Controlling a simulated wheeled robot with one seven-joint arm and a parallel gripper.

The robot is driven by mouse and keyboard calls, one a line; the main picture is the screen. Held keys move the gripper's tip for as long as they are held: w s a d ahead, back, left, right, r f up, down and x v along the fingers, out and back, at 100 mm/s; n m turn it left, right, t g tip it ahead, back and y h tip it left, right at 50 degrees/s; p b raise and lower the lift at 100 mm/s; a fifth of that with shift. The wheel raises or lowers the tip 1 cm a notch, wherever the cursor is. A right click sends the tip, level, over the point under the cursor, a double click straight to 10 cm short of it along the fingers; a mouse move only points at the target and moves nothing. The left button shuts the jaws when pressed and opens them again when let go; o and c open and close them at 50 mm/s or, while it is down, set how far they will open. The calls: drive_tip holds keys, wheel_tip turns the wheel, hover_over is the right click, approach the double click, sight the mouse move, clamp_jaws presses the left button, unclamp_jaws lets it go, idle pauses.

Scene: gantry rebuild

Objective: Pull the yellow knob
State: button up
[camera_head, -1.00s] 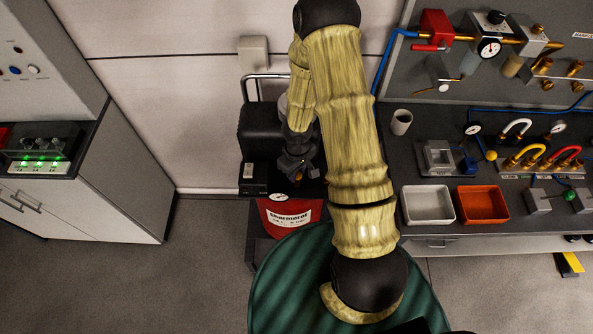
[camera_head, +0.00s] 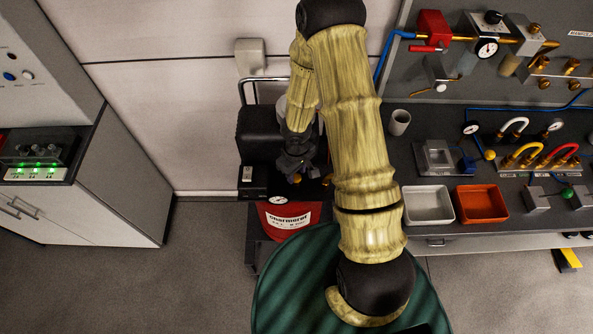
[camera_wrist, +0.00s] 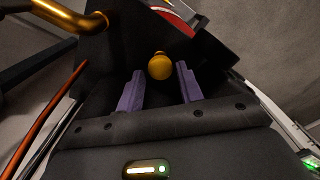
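The yellow knob (camera_wrist: 160,66) is round and shows in the wrist view just ahead of my gripper (camera_wrist: 160,75). My gripper's two purple fingers stand apart, one on each side of the knob in the picture. I cannot tell whether the knob is between the tips or a little beyond them; no contact shows. In the head view my gripper (camera_head: 296,164) is over the black top of the red machine, and the knob (camera_head: 295,178) shows as a small yellow spot at its tip.
The red machine (camera_head: 285,218) has a black block and a small gauge. In the wrist view a brass pipe (camera_wrist: 72,17) and an orange hose (camera_wrist: 47,121) run at the left. A bench (camera_head: 420,113) with trays and fittings stands at the right. A cabinet (camera_head: 118,185) stands at the left.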

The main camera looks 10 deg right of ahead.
sight(297, 177)
drive_tip(key=shift+o, duration=1.1)
wheel_tip(297, 177, up, 17)
drive_tip(key=p, duration=0.3)
drive_tip(key=shift+r, duration=0.2)
drive_tip(key=s+d+r+m+t+b, duration=0.2)
drive_tip(key=s+d+m+b, duration=0.1)
drive_tip(key=s+m+b, duration=0.3)
drive_tip(key=shift+s+r+t+b, duration=0.15)
drive_tip(key=shift+s+t+b, duration=0.15)
drive_tip(key=shift+s+b, duration=0.85)
drive_tip(key=shift+s+d, duration=0.1)
drive_tip(key=shift+s, duration=0.05)
